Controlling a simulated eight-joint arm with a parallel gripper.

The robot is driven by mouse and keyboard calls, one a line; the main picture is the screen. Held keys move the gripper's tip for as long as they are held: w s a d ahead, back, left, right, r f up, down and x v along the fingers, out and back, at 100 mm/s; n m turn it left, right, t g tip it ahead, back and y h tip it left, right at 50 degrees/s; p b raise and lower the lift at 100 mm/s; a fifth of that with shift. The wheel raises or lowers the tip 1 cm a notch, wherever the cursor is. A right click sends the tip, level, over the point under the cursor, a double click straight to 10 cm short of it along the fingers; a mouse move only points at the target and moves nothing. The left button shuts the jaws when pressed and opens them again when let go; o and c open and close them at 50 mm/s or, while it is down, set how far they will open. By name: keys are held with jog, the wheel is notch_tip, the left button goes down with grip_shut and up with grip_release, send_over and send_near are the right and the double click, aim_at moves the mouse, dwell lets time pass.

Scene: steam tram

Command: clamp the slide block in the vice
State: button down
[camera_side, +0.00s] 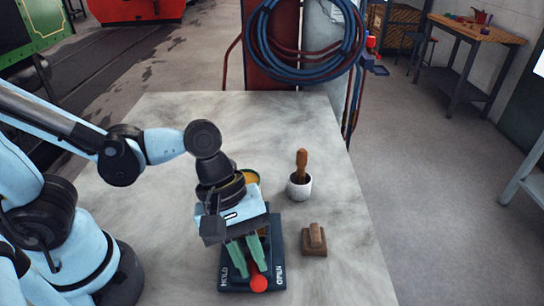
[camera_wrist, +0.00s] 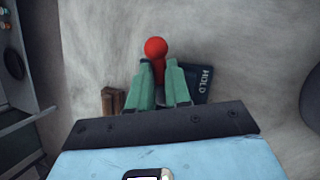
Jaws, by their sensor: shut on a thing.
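The vice (camera_side: 277,222) has a dark blue base marked HOLD at its left and OPEN at its right in the side view. Its HOLD corner also shows in the wrist view (camera_wrist: 201,83). A lever with a round red knob (camera_side: 258,284) lies between the two marks; the knob also shows in the wrist view (camera_wrist: 156,47). My gripper (camera_side: 254,268) has green fingers and is shut on the lever just behind the knob. The fingers (camera_wrist: 159,70) flank its stem. My gripper hides most of the vice's middle, and I cannot make out a block in its jaws.
A brown block with a raised top (camera_side: 314,241) lies right of the vice. A white pot with a wooden-handled tool (camera_side: 300,186) stands behind it. A yellow-rimmed round thing (camera_side: 250,175) is partly hidden behind my gripper. The stone tabletop (camera_side: 345,270) is clear at the right.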

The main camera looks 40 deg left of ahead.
jog(key=m+g, duration=0.1)
jog(key=m, duration=0.1)
jog(key=m+g, duration=0.1)
jog(key=m, duration=0.1)
jog(key=a+m+y, duration=0.1)
jog(key=m, duration=0.1)
jog(key=shift+s+m+g, duration=0.3)
jog(key=shift+s+g, duration=0.05)
jog(key=shift+g, duration=0.05)
jog(key=m, duration=0.2)
jog(key=m+g+y, duration=0.1)
jog(key=m, duration=0.1)
jog(key=a+m, duration=0.1)
jog(key=m, duration=0.1)
jog(key=shift+g+y, duration=0.3)
jog(key=shift+y, duration=0.1)
jog(key=c, duration=1.1)
grip_release()
jog(key=v, duration=1.2)
jog(key=shift+r, duration=0.1)
